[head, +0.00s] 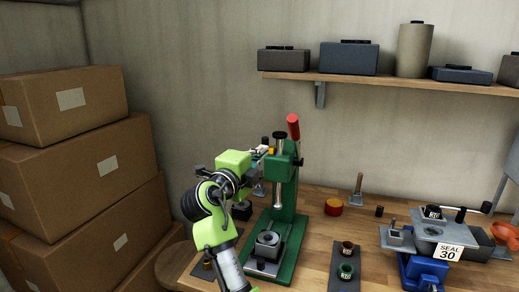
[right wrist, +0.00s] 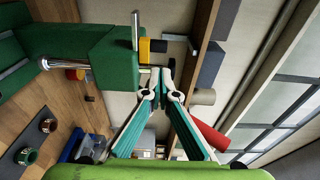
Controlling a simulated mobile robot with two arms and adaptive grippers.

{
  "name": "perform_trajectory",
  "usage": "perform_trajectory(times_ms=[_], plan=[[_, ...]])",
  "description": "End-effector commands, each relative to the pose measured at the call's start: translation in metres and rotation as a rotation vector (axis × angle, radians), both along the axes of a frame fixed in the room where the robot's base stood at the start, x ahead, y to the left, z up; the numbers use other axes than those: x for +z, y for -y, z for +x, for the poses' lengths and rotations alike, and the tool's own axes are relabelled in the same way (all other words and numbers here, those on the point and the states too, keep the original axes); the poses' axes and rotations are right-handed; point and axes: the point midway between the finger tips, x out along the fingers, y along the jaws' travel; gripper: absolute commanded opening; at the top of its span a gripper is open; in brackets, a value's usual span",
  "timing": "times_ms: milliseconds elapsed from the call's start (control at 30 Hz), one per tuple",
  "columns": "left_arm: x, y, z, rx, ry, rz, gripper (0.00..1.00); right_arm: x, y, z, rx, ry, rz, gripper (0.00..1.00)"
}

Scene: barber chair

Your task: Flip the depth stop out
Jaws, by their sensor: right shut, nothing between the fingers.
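A green press (head: 284,195) stands on the wooden bench, with a red-tipped lever (head: 293,126) at its top. A small yellow and black part, seemingly the depth stop (right wrist: 153,46), sits at the side of the press's green head (right wrist: 108,50) in the right wrist view. A metal rod is beside it. My right gripper (head: 264,151) is at the left side of the press head. In the right wrist view its fingertips (right wrist: 160,73) are together and empty, close to the yellow part; contact cannot be told. My left gripper is not in view.
Cardboard boxes (head: 80,170) are stacked at the left. A shelf (head: 400,84) with several containers hangs on the back wall. A dark tray (head: 343,275) with two small cups lies right of the press. A blue device (head: 425,270) stands farther right.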

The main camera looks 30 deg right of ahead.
Motion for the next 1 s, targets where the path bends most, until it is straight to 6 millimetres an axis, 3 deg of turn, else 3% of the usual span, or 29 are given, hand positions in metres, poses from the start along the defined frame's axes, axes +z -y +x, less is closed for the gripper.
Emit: perform_trajectory(times_ms=[133, 400, 833, 1000], plan=[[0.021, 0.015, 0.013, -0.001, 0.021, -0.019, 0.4, 0.006, 0.025, 0.016, -0.002, -0.003, -0.002, 0.0], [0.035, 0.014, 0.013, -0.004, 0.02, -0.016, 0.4, 0.003, 0.053, 0.035, -0.001, -0.002, -0.001, 0.0], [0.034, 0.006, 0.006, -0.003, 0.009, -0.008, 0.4, 0.0, 0.056, 0.038, 0.0, -0.001, 0.001, 0.0], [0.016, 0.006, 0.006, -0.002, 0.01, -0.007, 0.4, -0.006, 0.051, 0.045, 0.0, 0.001, 0.003, 0.0]])
